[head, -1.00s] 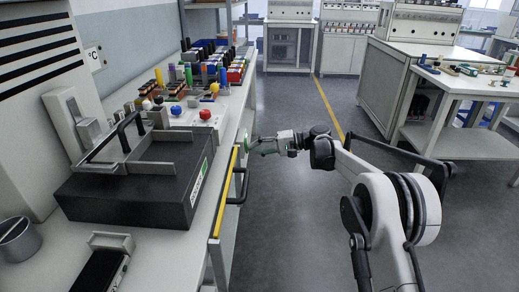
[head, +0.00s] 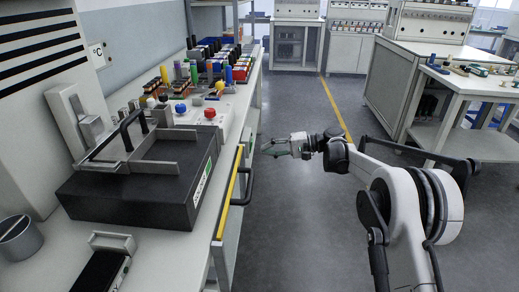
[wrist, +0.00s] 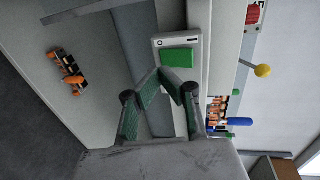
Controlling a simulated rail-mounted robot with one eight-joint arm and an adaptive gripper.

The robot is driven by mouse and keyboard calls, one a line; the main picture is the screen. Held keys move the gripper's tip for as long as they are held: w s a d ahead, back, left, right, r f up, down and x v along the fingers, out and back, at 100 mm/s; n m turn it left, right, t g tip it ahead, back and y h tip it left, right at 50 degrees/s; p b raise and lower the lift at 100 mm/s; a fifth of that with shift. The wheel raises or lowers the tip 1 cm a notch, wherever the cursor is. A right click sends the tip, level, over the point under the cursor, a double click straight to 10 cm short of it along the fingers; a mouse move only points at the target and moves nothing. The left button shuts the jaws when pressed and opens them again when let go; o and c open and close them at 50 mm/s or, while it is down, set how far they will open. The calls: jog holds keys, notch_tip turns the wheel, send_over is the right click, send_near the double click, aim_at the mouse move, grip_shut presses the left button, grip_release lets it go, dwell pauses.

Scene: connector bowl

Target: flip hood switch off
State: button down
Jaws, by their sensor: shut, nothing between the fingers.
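My gripper (head: 270,149) is in the head view, out over the aisle to the right of the bench's front edge. It is shut and empty, apart from the bench. In the wrist view the green-padded fingers (wrist: 168,78) come together just below a white plate (wrist: 190,43) with a green rectangular piece (wrist: 178,57). I cannot tell whether that piece is the hood switch, or whether the fingers touch it. No part clearly marked as the hood switch shows in the head view.
The bench holds a black box (head: 130,195) with a handle, a blue knob (head: 181,108), a red knob (head: 210,113) and a grey cup (head: 18,238). A yellow rail and black handle (head: 248,187) run along its front. The aisle floor (head: 300,220) is clear.

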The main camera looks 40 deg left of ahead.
jog(key=w+d+f+p, duration=0.2)
jog(key=w+d, duration=0.4)
jog(key=d, duration=0.3)
jog(key=shift+p, duration=0.35)
